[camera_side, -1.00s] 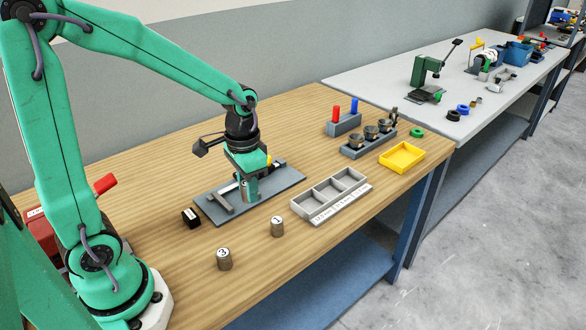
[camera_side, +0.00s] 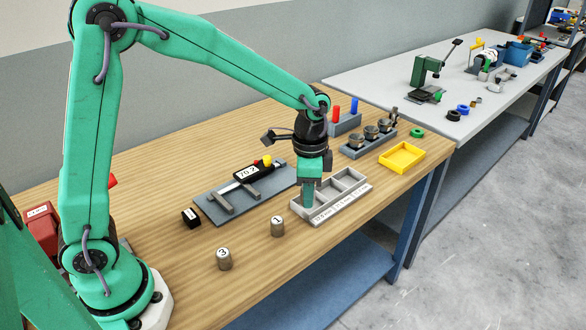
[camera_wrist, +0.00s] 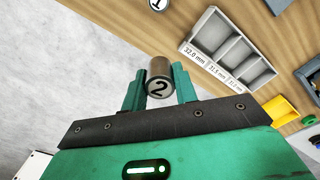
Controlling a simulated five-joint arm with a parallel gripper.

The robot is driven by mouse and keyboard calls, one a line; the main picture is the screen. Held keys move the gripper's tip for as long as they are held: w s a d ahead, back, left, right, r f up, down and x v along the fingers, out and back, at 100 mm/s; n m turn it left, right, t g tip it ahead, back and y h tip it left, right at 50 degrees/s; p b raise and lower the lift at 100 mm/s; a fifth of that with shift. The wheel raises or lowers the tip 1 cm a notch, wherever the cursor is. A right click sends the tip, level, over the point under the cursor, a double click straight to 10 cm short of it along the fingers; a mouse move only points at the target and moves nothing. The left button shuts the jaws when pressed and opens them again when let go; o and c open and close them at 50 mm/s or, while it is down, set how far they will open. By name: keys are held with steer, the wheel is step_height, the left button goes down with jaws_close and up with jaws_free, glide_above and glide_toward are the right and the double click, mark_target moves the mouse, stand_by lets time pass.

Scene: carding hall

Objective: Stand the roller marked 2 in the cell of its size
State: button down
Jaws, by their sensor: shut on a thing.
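My gripper (camera_wrist: 158,74) is shut on the grey-brown roller marked 2 (camera_wrist: 158,88), whose numbered end faces the wrist camera. In the side view my gripper (camera_side: 309,196) points down at the left end of the grey three-cell tray (camera_side: 333,208), and its fingers hide the roller. I cannot tell its height over the tray. The cells in sight look empty.
Roller 1 (camera_side: 277,226) and roller 3 (camera_side: 224,259) stand on the bench left of the tray. A caliper (camera_side: 247,173) with a display, seemingly 70.2, lies on a grey plate (camera_side: 212,213). A yellow tray (camera_side: 402,157) and a dark rack (camera_side: 368,148) stand behind right.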

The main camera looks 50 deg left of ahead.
steer(key=shift+m, duration=0.8)
steer(key=w+a+f, duration=0.3)
steer(key=w, duration=0.1)
steer(key=w+a+f, duration=0.4)
steer(key=shift+f, duration=0.15)
steer(key=shift+f, duration=0.1)
steer(key=shift+f, duration=1.9)
steer(key=shift+f, duration=0.15)
steer(key=c, duration=1.4)
jaws_free()
steer(key=shift+s, duration=0.1)
steer(key=shift+o, duration=0.2)
